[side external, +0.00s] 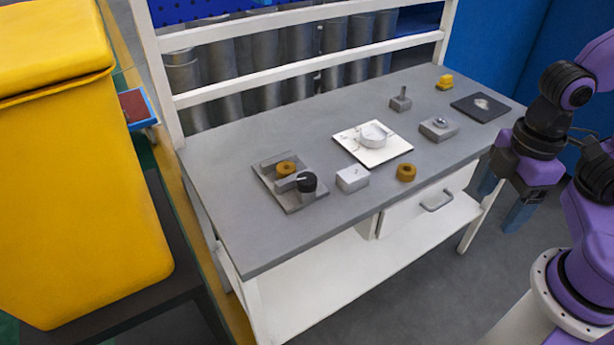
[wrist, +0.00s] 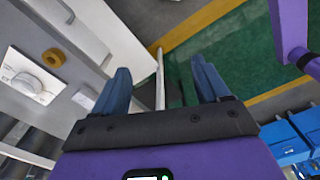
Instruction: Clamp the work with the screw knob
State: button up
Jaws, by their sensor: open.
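A grey clamp fixture (side external: 286,200) lies at the left end of the bench, with a brass-coloured ring (side external: 286,169) and a black screw knob (side external: 306,182) on it. The knob seems to stand on a grey post beside a short bar; whether the bar touches the ring is too small to tell. My gripper (side external: 502,206) is open and empty, off the bench's right front side, fingers pointing down. It is far from the knob. In the wrist view my open fingers (wrist: 163,82) have nothing between them; the knob is not visible there.
A white plate (side external: 392,154) carries a white round shell (side external: 374,135). Around it are a pale block (side external: 352,178), a loose brass ring (side external: 406,172), a grey block (side external: 438,128), a small post (side external: 400,100), a yellow piece (side external: 445,82) and a dark plate (side external: 468,106). A rail frame (side external: 310,65) backs the bench.

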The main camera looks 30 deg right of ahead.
jog(key=w+a+r+n, duration=0.2)
jog(key=w+a+n, duration=0.1)
jog(key=w+a, duration=0.4)
jog(key=w+a+r+n, duration=0.2)
jog(key=w+a, duration=0.2)
jog(key=w, duration=0.5)
jog(key=n, duration=0.5)
send_over(307, 178)
notch_tip(307, 178, down, 17)
jog(key=shift+r, duration=0.1)
jog(key=c, duration=1)
